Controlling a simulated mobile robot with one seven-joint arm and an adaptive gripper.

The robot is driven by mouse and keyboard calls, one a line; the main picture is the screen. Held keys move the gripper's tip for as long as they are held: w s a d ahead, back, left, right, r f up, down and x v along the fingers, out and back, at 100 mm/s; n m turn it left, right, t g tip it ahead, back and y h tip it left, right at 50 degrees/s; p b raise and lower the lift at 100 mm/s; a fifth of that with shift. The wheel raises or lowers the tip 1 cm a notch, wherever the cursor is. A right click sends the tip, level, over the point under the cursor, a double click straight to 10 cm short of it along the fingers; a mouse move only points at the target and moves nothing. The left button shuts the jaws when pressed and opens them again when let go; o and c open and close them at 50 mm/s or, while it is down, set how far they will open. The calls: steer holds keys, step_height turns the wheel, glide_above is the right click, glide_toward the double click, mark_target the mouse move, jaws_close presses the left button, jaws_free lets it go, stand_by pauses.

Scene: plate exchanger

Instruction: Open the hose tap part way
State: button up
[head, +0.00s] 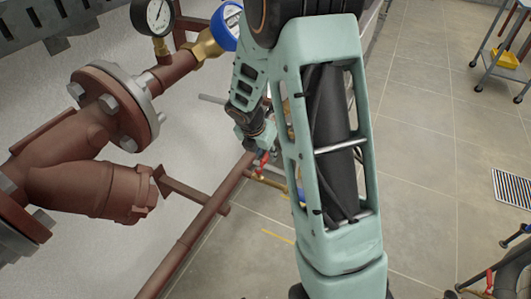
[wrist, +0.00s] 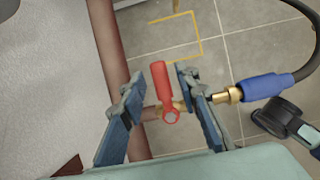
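The hose tap has a red lever handle (wrist: 160,85) on a brass body (wrist: 180,106), seen close up in the wrist view. A blue hose connector (wrist: 265,87) with a brass end lies to its right, and a black hose curves away from it. My gripper (wrist: 158,88) is open, with one blue-padded finger on each side of the red handle. Gaps show between the handle and both fingers. In the head view a small red part of the tap (head: 264,162) shows below my gripper (head: 259,140), partly hidden by my arm.
A red-brown pipe (wrist: 112,50) runs close behind the left finger along a white wall. Larger flanged pipework (head: 95,180) with gauges fills the left of the head view. A grey cart (head: 503,50) stands far right; the tiled floor between is mostly clear.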

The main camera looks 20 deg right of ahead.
jaws_close()
steer(key=shift+s+m, duration=0.1)
steer(key=shift+m, duration=0.2)
steer(key=shift+s+d+m+g+h+p, duration=0.25)
steer(key=shift+s+m+g+p, duration=0.45)
steer(key=shift+m, duration=0.8)
steer(key=shift+s+d+m+g+h+p, duration=0.2)
steer(key=shift+s+m+g+p, duration=0.2)
steer(key=shift+m+p, duration=0.8)
steer(key=shift+s+d+m+g+h+p, duration=0.25)
steer(key=shift+s+m+g+p, duration=0.3)
steer(key=shift+m, duration=1.25)
steer(key=shift+o, duration=1.2)
jaws_free()
